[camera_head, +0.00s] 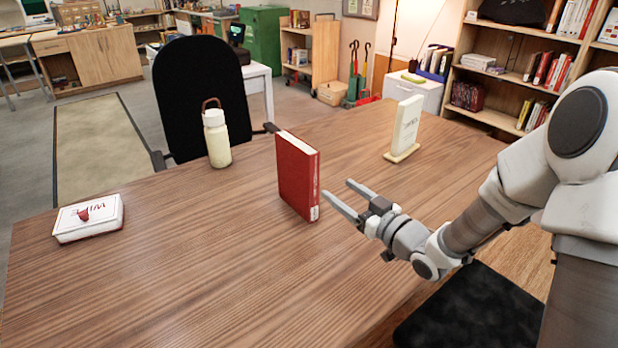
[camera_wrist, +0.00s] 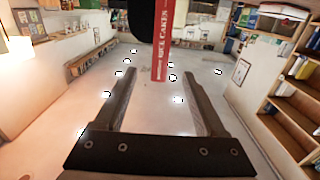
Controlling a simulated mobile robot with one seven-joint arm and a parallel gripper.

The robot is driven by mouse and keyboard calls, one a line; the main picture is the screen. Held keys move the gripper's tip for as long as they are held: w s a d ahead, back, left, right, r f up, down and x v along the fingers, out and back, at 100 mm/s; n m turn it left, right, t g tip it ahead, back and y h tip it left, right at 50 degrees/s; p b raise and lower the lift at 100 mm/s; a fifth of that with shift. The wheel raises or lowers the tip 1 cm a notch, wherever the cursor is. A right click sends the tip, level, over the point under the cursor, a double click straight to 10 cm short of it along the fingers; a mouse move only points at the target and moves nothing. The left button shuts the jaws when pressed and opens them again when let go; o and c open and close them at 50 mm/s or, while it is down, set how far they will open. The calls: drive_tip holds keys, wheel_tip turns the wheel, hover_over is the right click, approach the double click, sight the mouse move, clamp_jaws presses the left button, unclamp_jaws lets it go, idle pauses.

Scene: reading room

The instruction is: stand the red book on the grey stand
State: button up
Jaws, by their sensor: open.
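The red book (camera_head: 297,178) stands upright on the wooden table, its pale-lettered spine facing right. The spine also shows at the top middle of the wrist view (camera_wrist: 162,48), in line with the space between the fingers. My gripper (camera_head: 347,196) is open and empty, with its fingertips just right of the book and pointing at it. It looks apart from the book. I cannot make out a clearly grey stand. A cream upright slab with markings (camera_head: 405,124) stands on a flat beige base (camera_head: 401,154) at the back right of the table.
A cream bottle (camera_head: 216,139) stands behind and left of the book. A white book (camera_head: 88,220) lies flat at the left with a small red thing (camera_head: 84,214) on it. A black chair (camera_head: 202,95) is behind the table. The table's front middle (camera_head: 230,280) is clear.

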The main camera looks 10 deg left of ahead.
sight(297, 159)
drive_tip(key=b+x, duration=0.3)
drive_tip(key=x, duration=1.4)
drive_tip(key=shift+a, duration=0.2)
drive_tip(key=shift+f, duration=0.1)
clamp_jaws()
idle(0.6)
